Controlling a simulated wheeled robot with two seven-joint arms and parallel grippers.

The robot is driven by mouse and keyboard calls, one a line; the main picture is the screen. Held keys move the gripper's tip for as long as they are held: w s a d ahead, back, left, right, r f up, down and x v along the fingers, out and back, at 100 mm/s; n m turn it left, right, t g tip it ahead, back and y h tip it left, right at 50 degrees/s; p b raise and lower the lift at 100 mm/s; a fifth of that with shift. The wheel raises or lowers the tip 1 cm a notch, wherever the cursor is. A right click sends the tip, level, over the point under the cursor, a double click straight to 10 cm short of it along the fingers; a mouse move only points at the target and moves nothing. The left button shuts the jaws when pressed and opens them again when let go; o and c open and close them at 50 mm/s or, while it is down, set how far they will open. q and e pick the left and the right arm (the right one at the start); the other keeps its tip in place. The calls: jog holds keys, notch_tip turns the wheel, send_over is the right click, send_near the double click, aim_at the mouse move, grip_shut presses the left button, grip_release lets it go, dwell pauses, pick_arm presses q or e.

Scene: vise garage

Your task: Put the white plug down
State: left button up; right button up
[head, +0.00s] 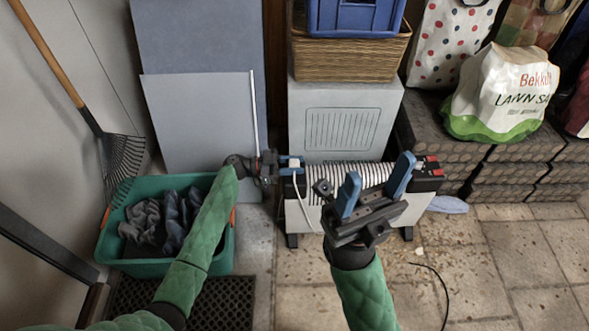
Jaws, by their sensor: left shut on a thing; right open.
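A small white plug (295,163) with a white cord running down from it is held in my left gripper (291,168). The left gripper's blue fingers are shut on it, at the left end of a heater with white fins (347,175). I cannot tell whether the plug touches the heater. My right gripper (376,188) is open and empty, its blue fingers spread in front of the heater and hiding part of it.
A green tub (228,251) with dark cloths stands at the left, below a rake (118,165). A grey cabinet (340,120) is behind the heater. Stacked pavers (520,150) and a white-green bag (500,95) are at the right. The tiled floor at lower right is mostly clear, with a black cord.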

pick_arm(q)
jog(key=shift+f, duration=0.9)
jog(key=shift+f+b, duration=0.25)
jog(key=shift+b, duration=0.2)
jog(key=o, duration=1)
jog(key=shift+r, duration=0.1)
jog(key=shift+r+p, duration=0.3)
jog(key=shift+p, duration=0.25)
jog(key=a, duration=0.8)
jog(key=a+f, duration=0.1)
jog(key=a, duration=0.3)
